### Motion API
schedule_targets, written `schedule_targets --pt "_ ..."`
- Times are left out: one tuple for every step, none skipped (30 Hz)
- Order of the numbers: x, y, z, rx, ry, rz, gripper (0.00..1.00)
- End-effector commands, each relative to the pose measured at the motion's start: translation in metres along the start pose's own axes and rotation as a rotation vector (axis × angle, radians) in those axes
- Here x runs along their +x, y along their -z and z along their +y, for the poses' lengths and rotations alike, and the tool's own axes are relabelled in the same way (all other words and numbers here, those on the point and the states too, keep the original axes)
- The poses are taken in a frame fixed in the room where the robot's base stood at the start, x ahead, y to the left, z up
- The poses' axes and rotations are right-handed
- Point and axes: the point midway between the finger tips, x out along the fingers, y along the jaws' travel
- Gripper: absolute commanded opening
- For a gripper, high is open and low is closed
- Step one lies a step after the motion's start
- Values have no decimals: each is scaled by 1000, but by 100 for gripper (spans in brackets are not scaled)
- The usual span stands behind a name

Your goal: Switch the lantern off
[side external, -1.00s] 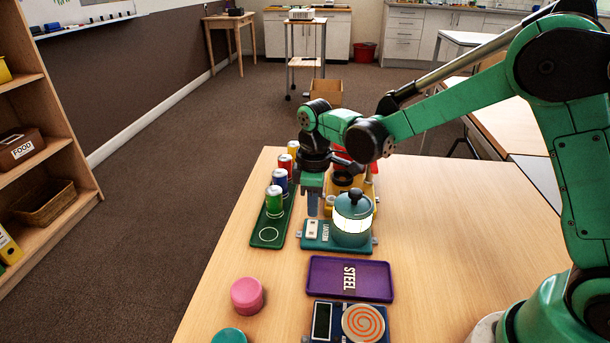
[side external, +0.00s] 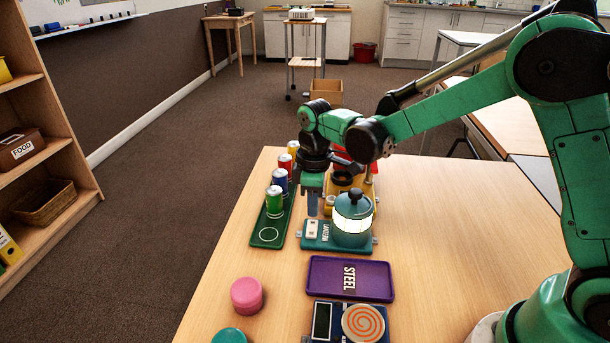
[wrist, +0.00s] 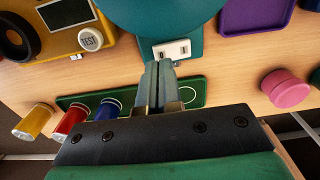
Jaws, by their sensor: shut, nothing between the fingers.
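The lantern (side external: 352,219) is a teal pot-shaped body with a lit pale band, standing on a teal base (side external: 338,246) lettered as the lantern. A small white switch plate (side external: 312,229) sits on the base's left part; it also shows in the wrist view (wrist: 171,51). My gripper (side external: 313,211) is shut and empty, pointing down just above the switch plate. In the wrist view its closed fingertips (wrist: 158,66) are right beside the switch plate's near edge. I cannot tell whether they touch it. The lantern's body (wrist: 165,12) is cut off at the top there.
A green tray (side external: 270,228) with several coloured cans is left of the lantern. A purple tray (side external: 325,277) marked STEEL and a device with a spiral disc (side external: 363,323) are in front. A yellow device (wrist: 60,40) with a TEST button is beside it. A pink round piece (side external: 247,295) stands front left.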

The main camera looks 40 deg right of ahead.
Motion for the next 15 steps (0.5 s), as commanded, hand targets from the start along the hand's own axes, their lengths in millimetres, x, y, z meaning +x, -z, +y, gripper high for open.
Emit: schedule_targets --pt "0 0 0 0 0 0 0" --pt "1 0 0 0 0 0 0" --pt "2 0 0 0 0 0 0" --pt "2 0 0 0 0 0 0" --pt "2 0 0 0 0 0 0" --pt "3 0 0 0 0 0 0" --pt "4 0 0 0 0 0 0" --pt "4 0 0 0 0 0 0" --pt "4 0 0 0 0 0 0" --pt "5 0 0 0 0 0 0" --pt "5 0 0 0 0 0 0" --pt "6 0 0 0 0 0 0" --pt "6 0 0 0 0 0 0" --pt "7 0 0 0 0 0 0" --pt "8 0 0 0 0 0 0"
